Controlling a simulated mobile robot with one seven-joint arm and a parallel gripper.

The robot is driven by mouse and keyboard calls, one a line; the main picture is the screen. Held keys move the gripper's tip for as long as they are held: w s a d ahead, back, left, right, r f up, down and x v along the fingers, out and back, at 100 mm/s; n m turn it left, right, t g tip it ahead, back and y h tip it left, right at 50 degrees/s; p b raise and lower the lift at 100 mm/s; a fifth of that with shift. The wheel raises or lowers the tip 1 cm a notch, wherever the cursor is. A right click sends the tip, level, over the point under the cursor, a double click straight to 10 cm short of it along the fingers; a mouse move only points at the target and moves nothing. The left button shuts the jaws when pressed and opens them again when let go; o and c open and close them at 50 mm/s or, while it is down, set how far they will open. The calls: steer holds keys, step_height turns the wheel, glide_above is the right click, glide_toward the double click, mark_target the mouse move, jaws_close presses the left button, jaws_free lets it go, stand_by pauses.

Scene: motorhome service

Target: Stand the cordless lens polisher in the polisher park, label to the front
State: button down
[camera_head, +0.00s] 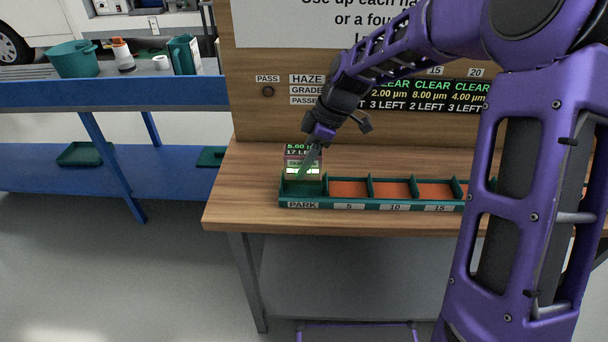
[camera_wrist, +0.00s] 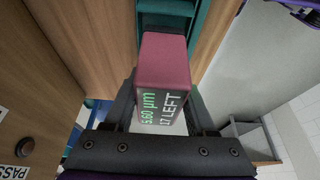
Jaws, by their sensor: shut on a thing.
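The lens polisher (camera_head: 293,153) is a small block with a dark display reading "5.60 µm, 17 LEFT". In the head view its readout stands upright and faces the front, with a bright strip lower down. My gripper (camera_head: 305,168) is shut on it, reaching down from the upper right. In the wrist view the polisher's maroon body (camera_wrist: 162,62) sits between the two fingers (camera_wrist: 163,85). The polisher park (camera_head: 302,206) is the leftmost bay of the teal tray, labelled PARK. The polisher is at or just above this bay; I cannot tell whether its base touches the floor.
Bays with orange floors (camera_head: 394,188) marked 5, 10 and 15 continue right of the park. A wooden backboard (camera_head: 262,118) with a PASS button and readouts stands behind. The bench top (camera_head: 245,185) is clear left of the tray. A blue bench (camera_head: 100,97) stands further left.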

step_height(320, 180, down, 4)
steer(key=shift+r, duration=0.15)
steer(key=shift+c, duration=1.1)
jaws_free()
steer(key=p+v, duration=0.1)
steer(key=v, duration=1.1)
